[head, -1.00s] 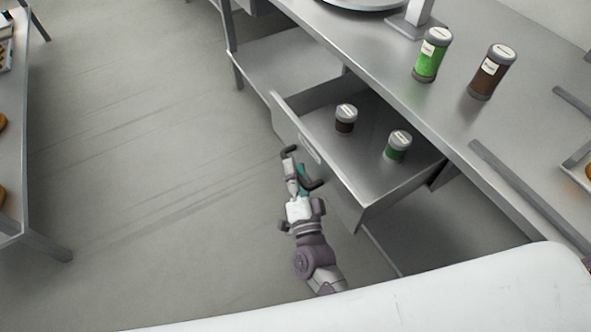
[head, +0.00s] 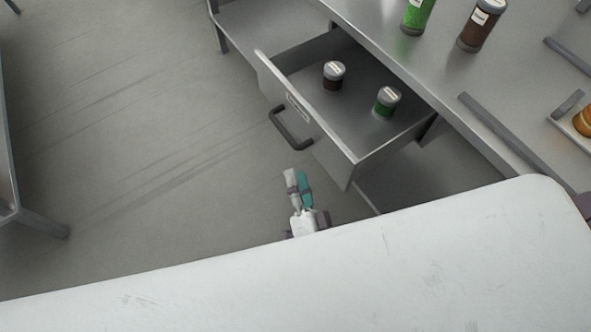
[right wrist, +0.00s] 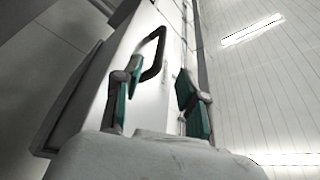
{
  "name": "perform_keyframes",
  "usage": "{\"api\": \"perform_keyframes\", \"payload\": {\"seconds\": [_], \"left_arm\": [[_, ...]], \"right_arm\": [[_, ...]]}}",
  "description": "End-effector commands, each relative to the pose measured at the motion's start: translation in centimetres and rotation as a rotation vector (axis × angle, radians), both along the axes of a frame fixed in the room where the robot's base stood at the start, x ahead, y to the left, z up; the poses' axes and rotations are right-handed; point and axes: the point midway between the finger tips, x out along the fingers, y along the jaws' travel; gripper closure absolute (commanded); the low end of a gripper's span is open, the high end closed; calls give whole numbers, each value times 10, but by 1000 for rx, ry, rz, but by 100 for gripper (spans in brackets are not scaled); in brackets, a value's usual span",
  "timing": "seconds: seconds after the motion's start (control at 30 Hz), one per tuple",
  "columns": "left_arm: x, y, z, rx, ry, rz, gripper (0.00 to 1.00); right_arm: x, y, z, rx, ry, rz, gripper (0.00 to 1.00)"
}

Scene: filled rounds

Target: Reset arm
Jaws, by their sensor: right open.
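My right gripper (head: 298,182) is open and empty in the head view, in front of the open drawer (head: 333,150) and apart from its dark handle (head: 291,130). In the right wrist view the two fingers (right wrist: 158,100) stand apart with teal pads, and the handle (right wrist: 153,58) shows beyond them. The drawer holds a small brown jar (head: 333,77) and a small green jar (head: 385,103), both upright. My left gripper is not in view.
A metal counter (head: 440,85) stands above the drawer, with a larger green jar (head: 416,15) and a brown jar (head: 479,27) on it. A tray with a bun (head: 582,121) is at the right. Open floor (head: 150,150) lies to the left.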

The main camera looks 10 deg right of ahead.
Motion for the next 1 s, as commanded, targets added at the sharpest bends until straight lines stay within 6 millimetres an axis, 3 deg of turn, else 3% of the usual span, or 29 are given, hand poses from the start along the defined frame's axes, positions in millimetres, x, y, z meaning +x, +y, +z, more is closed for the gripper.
{"api": "perform_keyframes", "payload": {"seconds": [0.43, 0.57, 0.67, 0.77, 0.87, 1.0], "left_arm": [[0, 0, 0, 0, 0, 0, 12], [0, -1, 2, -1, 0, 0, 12], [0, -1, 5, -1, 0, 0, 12], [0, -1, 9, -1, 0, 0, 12], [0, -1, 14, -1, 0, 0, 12], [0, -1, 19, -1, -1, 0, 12]], "right_arm": [[1, 0, 0, -1, 1, 1, 59], [1, 3, -19, -54, 51, 25, 59], [-4, 9, -66, -170, 172, 86, 59], [-18, 8, -134, -339, 350, 175, 59], [-46, -3, -206, -516, 544, 277, 59], [-103, -34, -292, -737, 813, 422, 59]]}}
